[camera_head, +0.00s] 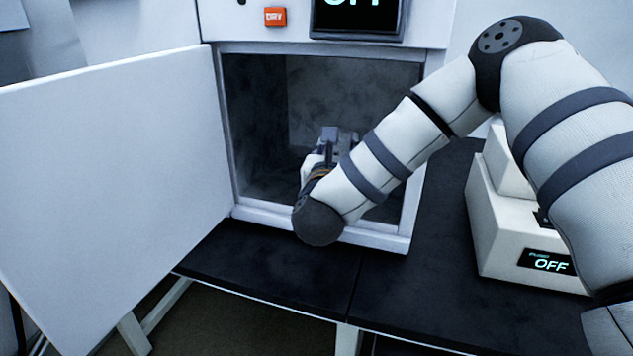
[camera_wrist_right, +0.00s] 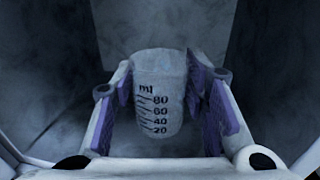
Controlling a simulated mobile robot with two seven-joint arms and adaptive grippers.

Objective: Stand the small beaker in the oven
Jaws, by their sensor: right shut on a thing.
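The oven (camera_head: 268,216) is white with a dark grey chamber, and its door (camera_head: 110,165) is swung wide open to the left. My right gripper (camera_head: 337,137) reaches through the opening into the chamber. In the right wrist view, my gripper's purple-padded fingers are shut on the small beaker (camera_wrist_right: 160,95), a clear, greyish vessel with an ml scale marked 20 to 80. The beaker looks roughly upright between the pads. I cannot tell whether its base touches the oven floor. In the head view my gripper and wrist hide it. My left gripper is not in view.
A white device with an OFF display (camera_head: 548,262) stands on the dark bench (camera_head: 300,272) to the right of the oven. The oven's side walls and front sill lie close around my right forearm.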

